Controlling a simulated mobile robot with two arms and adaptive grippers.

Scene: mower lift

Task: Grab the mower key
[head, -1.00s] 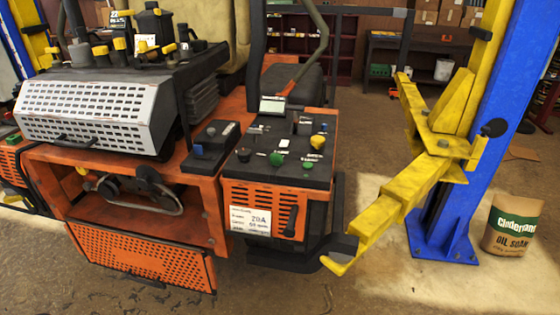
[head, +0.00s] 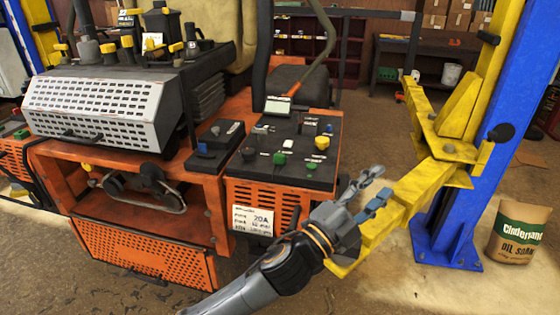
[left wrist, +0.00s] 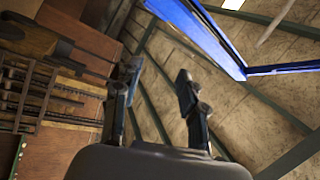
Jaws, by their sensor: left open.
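I cannot make out the mower key for certain in either view. The orange mower's black control panel (head: 290,172) is at the centre of the head view, with small knobs, switches and white labels. A green knob (head: 280,159) and a yellow knob (head: 322,142) stand out on it. My left gripper (head: 382,181) is open and empty, to the right of the panel and in front of the yellow lift arm. Its two spread fingers also show in the left wrist view (left wrist: 158,72), with nothing between them. My right gripper is not in view.
The yellow lift arm (head: 412,190) reaches from the blue lift post (head: 462,165) toward the mower. A perforated grey cover (head: 100,110) is at left. An oil soak bag (head: 517,232) stands on the floor at right. A dark bench (head: 425,48) is behind.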

